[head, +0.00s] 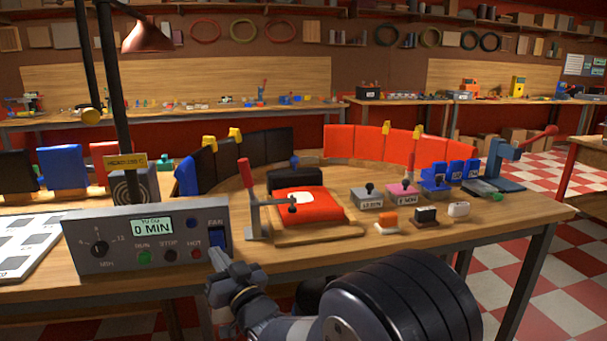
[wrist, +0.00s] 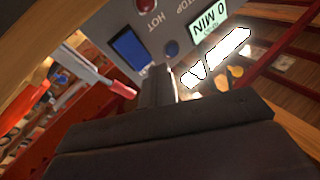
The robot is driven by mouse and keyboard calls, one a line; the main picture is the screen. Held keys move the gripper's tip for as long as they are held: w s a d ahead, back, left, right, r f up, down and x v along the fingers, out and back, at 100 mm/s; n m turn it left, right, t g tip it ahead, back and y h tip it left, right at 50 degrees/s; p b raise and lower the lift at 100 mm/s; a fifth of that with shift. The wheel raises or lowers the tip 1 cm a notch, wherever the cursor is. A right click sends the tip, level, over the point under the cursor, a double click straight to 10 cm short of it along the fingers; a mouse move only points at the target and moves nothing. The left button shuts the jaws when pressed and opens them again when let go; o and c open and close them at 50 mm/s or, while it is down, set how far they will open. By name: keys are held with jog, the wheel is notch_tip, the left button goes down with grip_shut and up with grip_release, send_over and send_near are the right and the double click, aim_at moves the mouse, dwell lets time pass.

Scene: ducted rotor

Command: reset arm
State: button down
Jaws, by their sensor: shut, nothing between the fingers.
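My arm comes in from the bottom right. In the wrist view my gripper (wrist: 157,72) points toward the panel, which appears upside down. The panel carries a blue FAN switch (head: 217,238), which also shows in the wrist view (wrist: 129,48), a red HOT button (head: 196,254), a green RUN button (head: 144,257) and a display (head: 152,228) reading 0 MIN. I cannot tell whether the fingertips touch the panel.
Right of the panel, a red-handled clamp (head: 247,190) stands by a red block (head: 305,206) on a wooden board. Several small switch boxes, including a pink one (head: 403,193), and a blue press (head: 503,165) stand farther right. A lamp post (head: 115,90) rises behind the panel.

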jog(key=shift+f+b, duration=0.3)
jog(key=shift+b, duration=0.5)
jog(key=r+p, duration=0.1)
jog(key=p, duration=0.3)
jog(key=shift+s, duration=0.1)
jog(key=shift+p, duration=0.5)
